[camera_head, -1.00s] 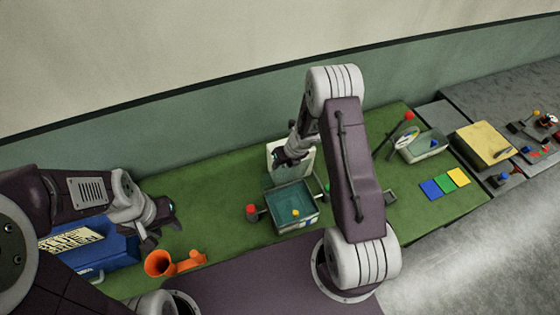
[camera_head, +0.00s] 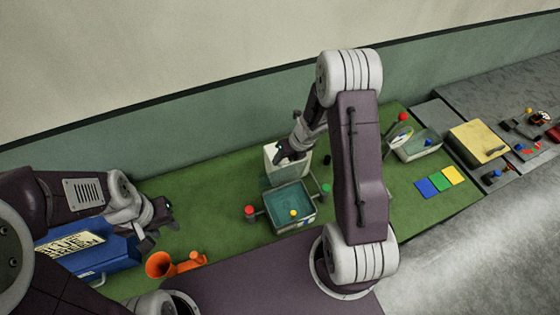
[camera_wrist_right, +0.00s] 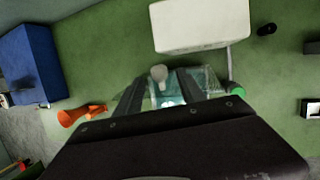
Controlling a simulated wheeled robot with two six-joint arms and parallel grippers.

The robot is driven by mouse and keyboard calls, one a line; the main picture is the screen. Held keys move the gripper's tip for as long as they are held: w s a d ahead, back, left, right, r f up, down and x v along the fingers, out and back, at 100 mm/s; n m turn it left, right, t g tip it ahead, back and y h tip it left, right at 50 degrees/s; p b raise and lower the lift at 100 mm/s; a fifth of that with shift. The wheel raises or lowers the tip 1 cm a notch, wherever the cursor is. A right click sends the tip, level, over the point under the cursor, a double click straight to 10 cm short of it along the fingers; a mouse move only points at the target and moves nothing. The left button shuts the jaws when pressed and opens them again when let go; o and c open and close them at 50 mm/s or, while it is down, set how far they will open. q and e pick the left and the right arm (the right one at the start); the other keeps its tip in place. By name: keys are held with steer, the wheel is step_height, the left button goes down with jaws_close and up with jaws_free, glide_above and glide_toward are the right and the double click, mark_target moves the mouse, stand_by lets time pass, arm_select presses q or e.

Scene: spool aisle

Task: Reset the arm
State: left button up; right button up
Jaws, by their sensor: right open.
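My right arm rises in the middle of the head view, bent over the green table (camera_head: 210,190). My right gripper (camera_head: 284,153) is above the table beside a white box (camera_head: 283,172), partly hidden by the arm. In the right wrist view the right gripper (camera_wrist_right: 170,85) has its two fingers apart with nothing held between them. Below it lies a teal tray, seen between the fingers. My left gripper (camera_head: 152,236) hangs at the left near a blue box; its jaws are small and dark, so their opening is unclear.
The teal tray (camera_head: 290,205) has red, yellow and green knobs around it. An orange funnel-like part (camera_head: 160,264) lies in front of the blue box (camera_head: 95,252). Coloured squares (camera_head: 440,180), a grey bin (camera_head: 418,146) and a yellow-topped box (camera_head: 478,143) are at right.

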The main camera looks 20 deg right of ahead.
steer(key=shift+s+d+r, duration=0.15)
steer(key=shift+s+r, duration=0.1)
steer(key=shift+r, duration=0.35)
steer(key=shift+w, duration=0.1)
